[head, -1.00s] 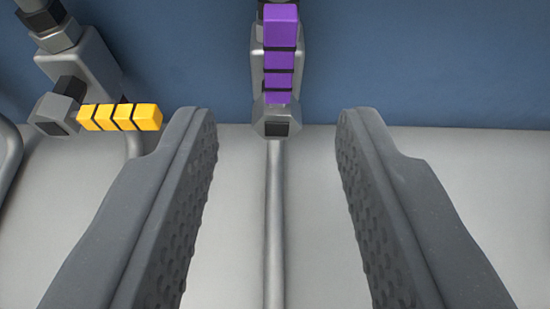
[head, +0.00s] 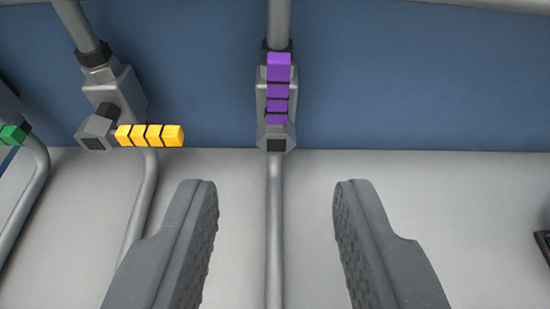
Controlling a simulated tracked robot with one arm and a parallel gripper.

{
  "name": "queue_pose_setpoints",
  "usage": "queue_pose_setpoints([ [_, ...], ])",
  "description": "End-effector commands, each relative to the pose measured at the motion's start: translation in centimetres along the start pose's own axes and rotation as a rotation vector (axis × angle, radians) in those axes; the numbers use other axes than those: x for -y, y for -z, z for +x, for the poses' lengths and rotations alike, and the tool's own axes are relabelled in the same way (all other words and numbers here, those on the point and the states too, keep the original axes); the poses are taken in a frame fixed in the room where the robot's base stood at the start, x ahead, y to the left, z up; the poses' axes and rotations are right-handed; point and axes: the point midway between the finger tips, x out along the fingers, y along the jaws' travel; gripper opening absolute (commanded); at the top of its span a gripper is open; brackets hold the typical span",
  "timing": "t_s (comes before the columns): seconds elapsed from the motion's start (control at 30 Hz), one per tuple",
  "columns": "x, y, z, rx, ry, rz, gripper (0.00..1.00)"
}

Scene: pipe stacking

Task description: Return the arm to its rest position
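My gripper (head: 275,190) is open and empty. Its two dark grey fingers with studded inner pads reach up from the bottom of the view, well apart. Between and beyond them stands a grey pipe with a valve that has a purple handle (head: 278,91). The purple handle lies along its pipe, upright in the picture. The fingers are clear of it and lower in the picture.
To the left, a valve with a yellow handle (head: 150,135) has the handle crosswise to its pipe. A green handle (head: 13,134) shows at the left edge. A blue wall (head: 400,80) stands behind. A dark object (head: 543,246) is cut off at the right edge. The light grey surface (head: 480,220) is mostly clear.

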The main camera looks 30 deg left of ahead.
Motion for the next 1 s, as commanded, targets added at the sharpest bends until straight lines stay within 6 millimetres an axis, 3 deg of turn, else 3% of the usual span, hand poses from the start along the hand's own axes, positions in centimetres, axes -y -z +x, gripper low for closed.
queue_pose_setpoints([
  [0.17, -2.6, 2.6, -0.5, -0.011, -0.042, 0.028, 0.35],
  [0.27, -6.0, 6.2, -1.5, -0.027, -0.094, 0.059, 0.35],
  [0.47, -14.7, 13.8, -6.2, -0.059, -0.22, 0.12, 0.35],
  [0.67, -23.0, 20.5, -13.9, -0.1, -0.344, 0.16, 0.35],
  [0.8, -27.8, 24.1, -20.8, -0.128, -0.43, 0.181, 0.35],
  [1.0, -32.0, 26.9, -29.5, -0.152, -0.526, 0.197, 0.35],
])
